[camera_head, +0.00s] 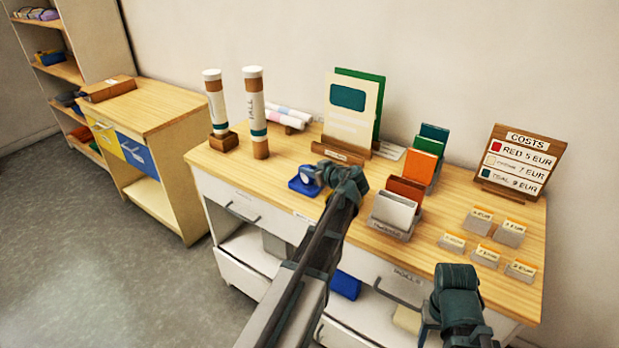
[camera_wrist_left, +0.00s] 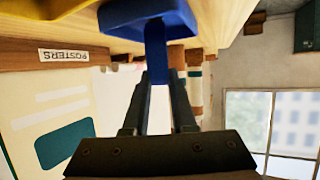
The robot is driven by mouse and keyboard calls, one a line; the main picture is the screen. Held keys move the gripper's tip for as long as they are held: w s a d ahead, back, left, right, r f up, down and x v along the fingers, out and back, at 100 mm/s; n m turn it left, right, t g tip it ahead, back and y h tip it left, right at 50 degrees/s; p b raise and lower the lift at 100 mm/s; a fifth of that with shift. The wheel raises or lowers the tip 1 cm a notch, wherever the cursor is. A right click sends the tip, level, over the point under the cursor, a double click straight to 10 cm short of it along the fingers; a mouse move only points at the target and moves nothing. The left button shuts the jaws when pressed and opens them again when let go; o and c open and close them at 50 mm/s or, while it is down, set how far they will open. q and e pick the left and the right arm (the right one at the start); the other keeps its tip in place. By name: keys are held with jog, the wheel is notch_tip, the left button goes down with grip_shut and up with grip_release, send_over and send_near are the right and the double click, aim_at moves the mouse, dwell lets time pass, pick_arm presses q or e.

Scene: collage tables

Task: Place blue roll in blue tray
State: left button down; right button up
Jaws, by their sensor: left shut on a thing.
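The blue roll (camera_head: 308,173), a ring with a pale centre, stands upright at the blue tray (camera_head: 299,187) on the wooden tabletop. My left gripper (camera_head: 324,174) reaches it from the right and is shut on it. In the left wrist view the roll (camera_wrist_left: 155,52) is a narrow blue strip between my left fingertips (camera_wrist_left: 157,80), with the blue tray (camera_wrist_left: 120,16) behind it. I cannot tell whether the roll touches the tray floor. My right gripper (camera_head: 457,290) is at the lower right, in front of the table; its jaws do not show clearly.
Two upright poster tubes (camera_head: 255,115) stand left of the tray. A poster stand (camera_head: 350,110) is behind it. A card holder (camera_head: 393,215) is close on the right, with several small price cards (camera_head: 480,222) and a costs sign (camera_head: 518,160) farther right.

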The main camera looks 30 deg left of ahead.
pick_arm(q)
jog(key=shift+f, duration=0.15)
pick_arm(e)
jog(key=shift+f, duration=0.2)
pick_arm(q)
jog(key=shift+f, duration=0.25)
jog(key=c, duration=0.7)
grip_release()
jog(key=shift+r, duration=0.1)
pick_arm(e)
jog(key=shift+f, duration=0.15)
pick_arm(q)
jog(key=shift+r, duration=0.3)
jog(key=shift+p+v, duration=2.4)
jog(key=shift+v, duration=3.6)
pick_arm(e)
jog(key=shift+r, duration=2.45)
pick_arm(q)
jog(key=shift+s+f, duration=0.15)
jog(key=shift+f, duration=0.1)
